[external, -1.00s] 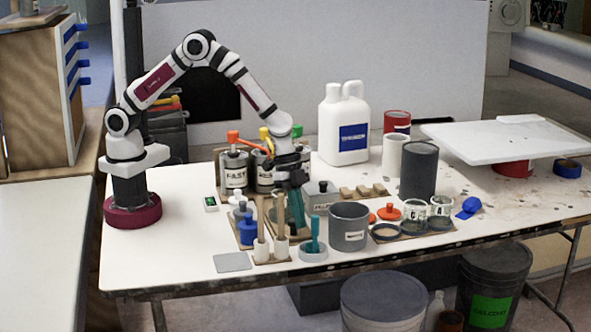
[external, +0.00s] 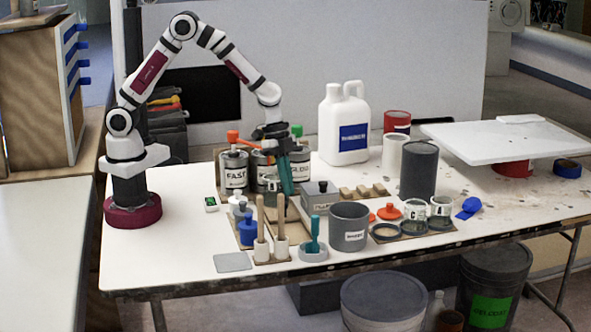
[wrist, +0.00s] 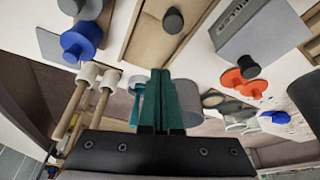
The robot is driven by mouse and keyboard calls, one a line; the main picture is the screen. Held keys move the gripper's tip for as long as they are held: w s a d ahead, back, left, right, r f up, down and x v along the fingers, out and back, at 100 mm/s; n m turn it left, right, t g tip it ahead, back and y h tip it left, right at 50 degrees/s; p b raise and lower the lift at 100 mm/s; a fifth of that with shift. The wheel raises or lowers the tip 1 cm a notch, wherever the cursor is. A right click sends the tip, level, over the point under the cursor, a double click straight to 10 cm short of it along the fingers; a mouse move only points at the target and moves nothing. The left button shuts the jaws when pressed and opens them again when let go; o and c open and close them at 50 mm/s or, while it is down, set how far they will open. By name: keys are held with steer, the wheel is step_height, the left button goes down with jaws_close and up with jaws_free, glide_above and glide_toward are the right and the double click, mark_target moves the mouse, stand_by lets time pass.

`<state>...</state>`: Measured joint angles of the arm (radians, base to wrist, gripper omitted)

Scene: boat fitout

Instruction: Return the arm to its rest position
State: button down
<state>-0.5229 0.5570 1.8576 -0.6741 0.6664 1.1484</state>
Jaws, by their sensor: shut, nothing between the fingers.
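My gripper (external: 286,180) has teal fingers and points down above the middle of the white table (external: 165,262). Its fingers are together with nothing between them. In the wrist view the closed fingers (wrist: 160,100) hang over the table items. My arm is bent in a high arch from its dark red base at the table's left. The fingertips stand just in front of the labelled cans and above a wooden tray (external: 285,232). I cannot tell the exact height above the tray.
Labelled cans (external: 234,172) stand just behind the gripper. A white jug (external: 344,125) stands behind right. Table's left front is mostly clear.

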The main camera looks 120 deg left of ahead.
steer(key=s+d+r+m+g, duration=0.1)
steer(key=s+d+r+g, duration=0.1)
steer(key=s+d+r, duration=0.75)
steer(key=s+d+r+g+y, duration=0.1)
steer(key=s+d, duration=0.1)
steer(key=s, duration=0.7)
steer(key=s+d+r+y, duration=0.1)
steer(key=s+y, duration=0.1)
steer(key=s, duration=0.7)
steer(key=shift+s+d+r+g, duration=0.3)
steer(key=shift+d+g, duration=0.1)
